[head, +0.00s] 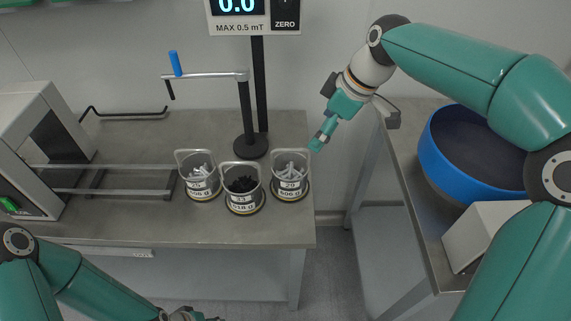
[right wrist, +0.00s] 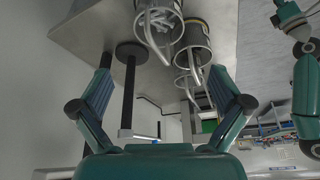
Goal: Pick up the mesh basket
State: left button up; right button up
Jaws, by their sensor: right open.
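Three wire-handled baskets stand on the steel table. The left basket (head: 198,180) and right basket (head: 290,178) hold whitish pieces; the middle basket (head: 242,190) holds dark pieces. Each has a numbered label. My right gripper (head: 318,143) is open and empty, up and to the right of the right basket, apart from it. My left gripper (head: 190,315) is only partly visible at the bottom edge.
A black stand (head: 251,145) with a blue-tipped arm and a display (head: 253,15) rises behind the baskets. A grey machine with rails (head: 45,140) is at left. A gap separates this table from the right table, which carries a blue bowl (head: 440,160) and a white box (head: 475,235).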

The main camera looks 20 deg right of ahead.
send_near(293, 165)
jog(key=s+a, duration=0.3)
jog(key=shift+p+x, duration=0.6)
jog(key=shift+x, duration=2.05)
jog(key=shift+d, duration=0.1)
jog(key=shift+c, duration=0.3)
jog(key=c, duration=1.3)
jog(key=shift+w+r, duration=0.1)
jog(key=shift+c, duration=0.5)
